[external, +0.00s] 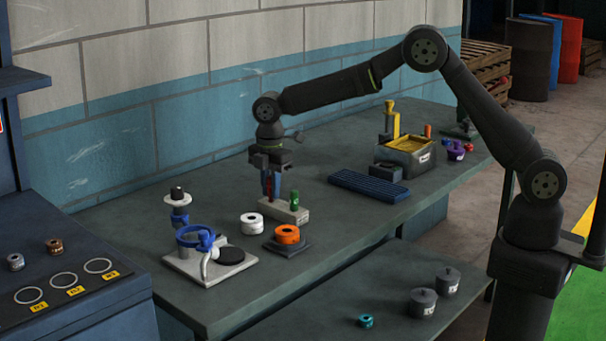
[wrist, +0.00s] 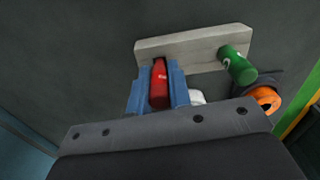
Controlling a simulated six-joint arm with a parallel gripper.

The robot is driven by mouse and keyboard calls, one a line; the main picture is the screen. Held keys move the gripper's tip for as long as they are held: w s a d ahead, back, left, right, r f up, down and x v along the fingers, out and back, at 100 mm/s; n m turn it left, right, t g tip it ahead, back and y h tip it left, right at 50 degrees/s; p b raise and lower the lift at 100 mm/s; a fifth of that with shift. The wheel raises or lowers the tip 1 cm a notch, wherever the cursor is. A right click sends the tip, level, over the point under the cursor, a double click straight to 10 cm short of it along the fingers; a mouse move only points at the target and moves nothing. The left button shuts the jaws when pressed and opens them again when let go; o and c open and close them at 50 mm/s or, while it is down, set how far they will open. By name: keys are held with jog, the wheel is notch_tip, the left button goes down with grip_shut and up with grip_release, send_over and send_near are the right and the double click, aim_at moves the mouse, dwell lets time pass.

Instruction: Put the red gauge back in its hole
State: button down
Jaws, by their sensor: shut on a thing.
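The red gauge (external: 269,186) is upright between the blue fingers of my gripper (external: 271,188). In the wrist view, the red gauge (wrist: 159,86) shows between the fingers of my gripper (wrist: 158,88), which are shut on it. A pale block (external: 292,214) stands on the bench under the gripper, and it also shows in the wrist view (wrist: 180,47). The green gauge (external: 294,200) stands at the block's right end; it shows in the wrist view too (wrist: 238,66). The red gauge's lower end is at the block's left part. I cannot tell whether it is in a hole.
A white ring (external: 252,223) and an orange drum on a dark base (external: 287,235) stand in front of the block. A blue-ringed fixture (external: 204,250) is at the left. A blue rack (external: 368,186) and a yellow-topped box (external: 408,152) are to the right.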

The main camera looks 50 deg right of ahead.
jog(key=shift+f, duration=0.55)
dwell(0.4)
jog(key=c, duration=1.2)
grip_release()
jog(key=shift+c, duration=0.2)
notch_tip(320, 180, up, 17)
jog(key=shift+r, duration=0.2)
notch_tip(320, 180, down, 17)
jog(key=shift+f, duration=0.2)
notch_tip(320, 180, up, 17)
jog(key=shift+r, duration=0.2)
dwell(0.5)
